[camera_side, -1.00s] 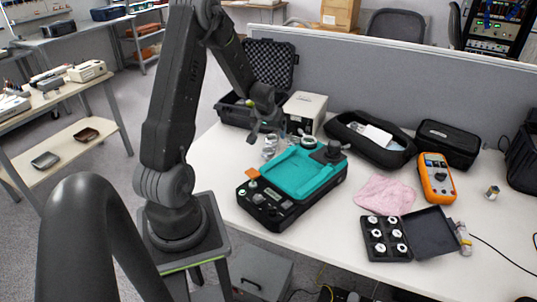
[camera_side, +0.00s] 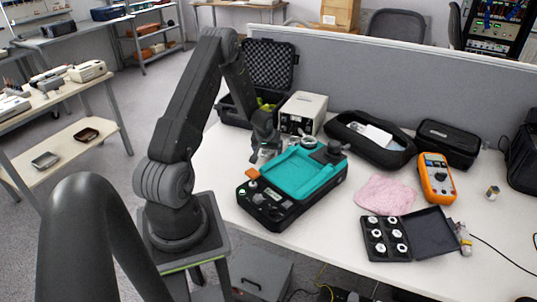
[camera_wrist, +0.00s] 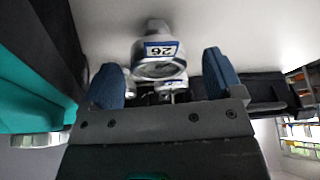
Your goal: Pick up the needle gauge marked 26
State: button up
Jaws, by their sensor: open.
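The needle gauge marked 26 (camera_wrist: 160,52) shows in the wrist view as a round silver and white body with a blue label, its number upside down in the picture. My gripper (camera_wrist: 163,80) is open, with one blue fingertip on either side of the gauge's lower edge. I cannot tell whether they touch it. Another small silver gauge (camera_wrist: 172,86) shows just below it, partly hidden. In the side view my gripper (camera_side: 264,150) is low over the table, left of the teal-topped device, and largely hides the gauges there.
The black device with the teal tray (camera_side: 262,212) stands right beside my gripper. A white box instrument (camera_side: 303,113) and an open black case (camera_side: 271,66) stand behind. A pink cloth (camera_side: 385,194), an orange multimeter (camera_side: 436,179) and a black weight case (camera_side: 432,237) lie to the right.

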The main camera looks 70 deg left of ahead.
aim_at(269, 152)
jog(key=x, duration=0.3)
jog(key=shift+w+a+f, duration=0.1)
jog(key=shift+w+f, duration=0.05)
jog(key=shift+f, duration=0.05)
jog(key=c, duration=1.1)
jog(key=shift+r, duration=0.1)
notch_tip(269, 152, up, 14)
dwell(0.6)
